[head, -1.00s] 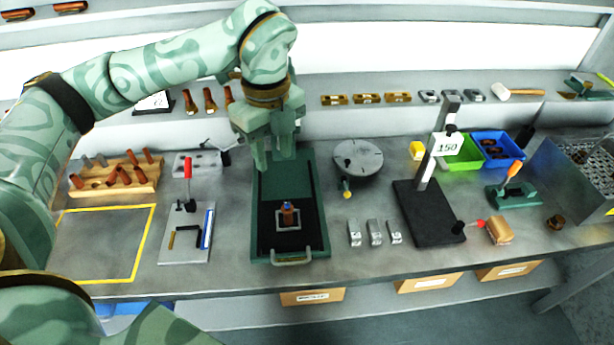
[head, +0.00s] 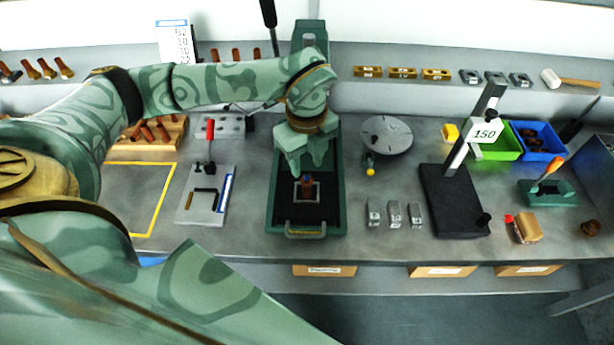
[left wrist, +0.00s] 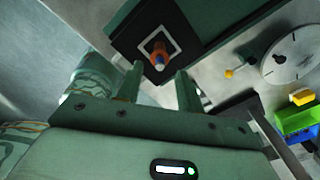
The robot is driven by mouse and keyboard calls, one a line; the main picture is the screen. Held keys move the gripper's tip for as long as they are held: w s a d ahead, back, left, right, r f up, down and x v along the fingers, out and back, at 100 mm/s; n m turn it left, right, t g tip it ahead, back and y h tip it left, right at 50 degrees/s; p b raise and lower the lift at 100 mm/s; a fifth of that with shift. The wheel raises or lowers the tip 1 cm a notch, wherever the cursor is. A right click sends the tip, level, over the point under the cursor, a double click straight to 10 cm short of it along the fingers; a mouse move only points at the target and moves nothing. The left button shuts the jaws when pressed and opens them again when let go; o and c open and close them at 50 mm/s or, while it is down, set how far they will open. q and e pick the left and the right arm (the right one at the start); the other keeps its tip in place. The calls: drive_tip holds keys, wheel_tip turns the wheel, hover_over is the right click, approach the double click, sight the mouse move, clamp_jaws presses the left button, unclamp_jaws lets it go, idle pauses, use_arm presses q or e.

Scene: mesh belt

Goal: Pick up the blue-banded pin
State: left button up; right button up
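The blue-banded pin (head: 308,184) is a small brown-orange pin with a blue band. It stands inside a pale square frame (head: 296,193) on the dark bed of a green tray-like fixture (head: 340,205). In the left wrist view the pin (left wrist: 158,52) shows orange and blue with a pale end, ahead of the fingers. My left gripper (head: 304,165) is over the fixture, just above and behind the pin. In the left wrist view the fingers of my left gripper (left wrist: 159,72) are apart with nothing between them. My right gripper is not in view.
A plate with a red-handled clamp (head: 205,195) lies left of the fixture. A round disc table (head: 387,133) and several grey blocks (head: 394,214) are to its right. A black stand (head: 450,200) with a 150 sign is farther right. A wooden rack of pins (head: 150,130) is at left.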

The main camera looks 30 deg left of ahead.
sight(307, 172)
use_arm(q)
wheel_tip(307, 172, down, 3)
clamp_jaws()
idle(0.3)
